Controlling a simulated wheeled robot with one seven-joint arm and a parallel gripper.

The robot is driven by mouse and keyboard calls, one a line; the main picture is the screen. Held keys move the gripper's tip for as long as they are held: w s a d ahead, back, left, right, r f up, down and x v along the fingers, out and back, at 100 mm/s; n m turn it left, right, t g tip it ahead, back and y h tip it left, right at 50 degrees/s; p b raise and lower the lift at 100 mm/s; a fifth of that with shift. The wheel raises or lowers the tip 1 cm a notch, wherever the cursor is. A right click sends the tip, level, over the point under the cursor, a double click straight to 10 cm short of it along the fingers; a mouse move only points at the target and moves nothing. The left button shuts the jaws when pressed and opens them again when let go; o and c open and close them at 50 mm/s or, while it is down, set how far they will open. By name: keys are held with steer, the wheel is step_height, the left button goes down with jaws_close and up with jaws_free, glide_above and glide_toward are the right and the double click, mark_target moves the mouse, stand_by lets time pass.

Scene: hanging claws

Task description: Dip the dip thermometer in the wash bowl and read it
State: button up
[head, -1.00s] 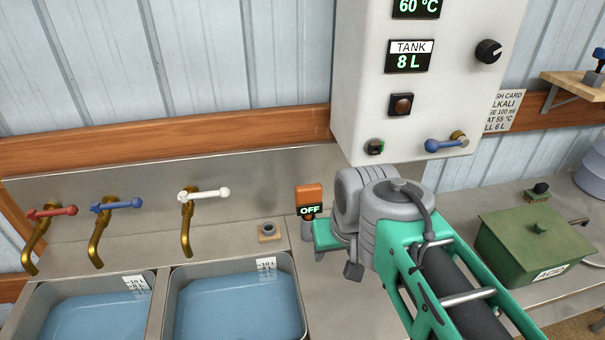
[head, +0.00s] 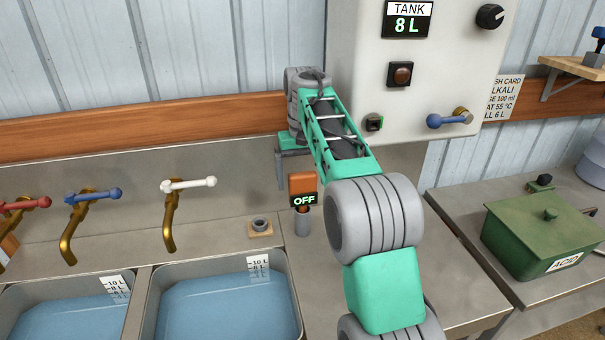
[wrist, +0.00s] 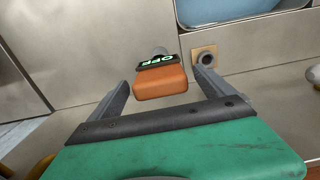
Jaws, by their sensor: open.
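The dip thermometer (head: 303,186) has an orange head and a small display reading OFF. It stands upright in a grey cylindrical holder (head: 302,222) on the steel counter. My gripper (head: 281,180) is open and empty, pointing down just above and to the left of the thermometer in the head view. In the wrist view the orange head (wrist: 161,85) appears between my two fingers, apart from them. Two steel basins with blue water and level scales are sunk in the counter, a left one (head: 132,310) and a right one (head: 297,312); no label shows which is the wash bowl.
A small wooden block with a grey socket (head: 260,228) sits left of the thermometer. Brass taps with red, blue and white (head: 190,184) handles overhang the basins. A white wall panel (head: 350,80) reads TANK 8 L. A green ACID box (head: 540,235) stands at right.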

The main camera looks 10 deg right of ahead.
mark_target(302, 187)
step_height(302, 187, down, 5)
steer(key=shift+f, duration=0.15)
steer(key=c, duration=2)
steer(key=shift+r+p, duration=0.85)
steer(key=shift+r, duration=0.2)
